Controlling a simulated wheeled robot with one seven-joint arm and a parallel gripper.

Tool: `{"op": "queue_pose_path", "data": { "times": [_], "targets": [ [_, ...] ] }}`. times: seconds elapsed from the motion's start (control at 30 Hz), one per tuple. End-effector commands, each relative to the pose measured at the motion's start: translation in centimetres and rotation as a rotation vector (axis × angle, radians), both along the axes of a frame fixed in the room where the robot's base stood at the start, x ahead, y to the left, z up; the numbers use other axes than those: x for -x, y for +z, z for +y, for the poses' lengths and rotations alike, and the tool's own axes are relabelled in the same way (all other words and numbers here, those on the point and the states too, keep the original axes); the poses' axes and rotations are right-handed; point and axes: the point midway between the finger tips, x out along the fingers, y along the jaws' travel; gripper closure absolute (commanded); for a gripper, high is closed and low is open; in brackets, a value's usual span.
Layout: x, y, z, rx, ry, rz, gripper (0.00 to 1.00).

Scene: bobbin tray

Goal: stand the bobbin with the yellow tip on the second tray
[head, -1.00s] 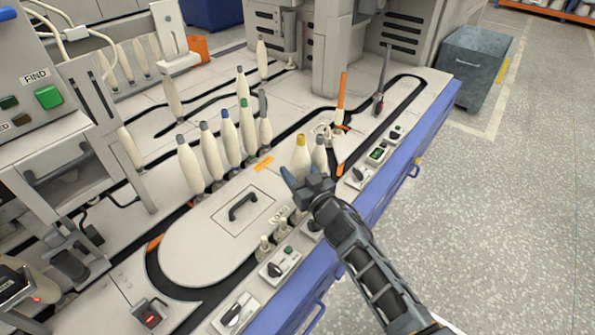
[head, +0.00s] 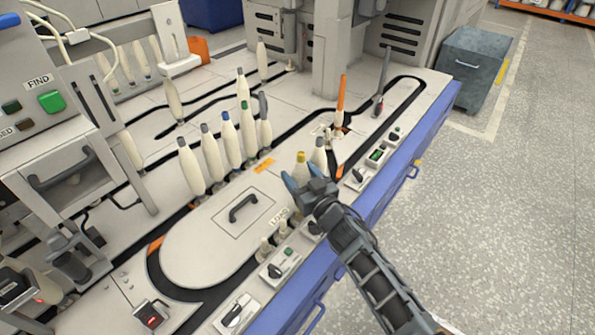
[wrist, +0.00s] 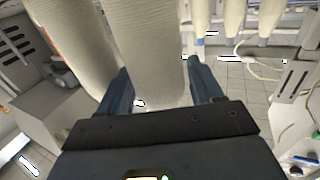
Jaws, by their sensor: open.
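The bobbin with the yellow tip (head: 301,159) is a cream cone, upright, near the front edge of the machine top. My gripper (head: 303,179) is at this bobbin, its dark blue-grey fingers on either side. In the wrist view the fingers (wrist: 160,92) are apart, with a cream bobbin (wrist: 150,45) between them. The yellow-tipped bobbin's foot is hidden behind my gripper, so I cannot tell what it rests on. I cannot make out which tray is the second.
A grey-tipped bobbin (head: 319,154) stands close on the right. Several bobbins with grey, blue and green tips stand in a row (head: 230,138) to the left. Small pegs (head: 265,244) and switch boxes (head: 278,268) line the front edge.

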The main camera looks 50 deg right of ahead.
Motion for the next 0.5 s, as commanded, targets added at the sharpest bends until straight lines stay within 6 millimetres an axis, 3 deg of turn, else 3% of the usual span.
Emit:
{"op": "queue_pose_path", "data": {
  "times": [0.3,0.5],
  "targets": [
    [6.7,0.0,2.5,-0.003,0.000,0.004,0.35],
    [9.1,-0.1,3.5,-0.002,0.000,0.002,0.35]
  ]
}}
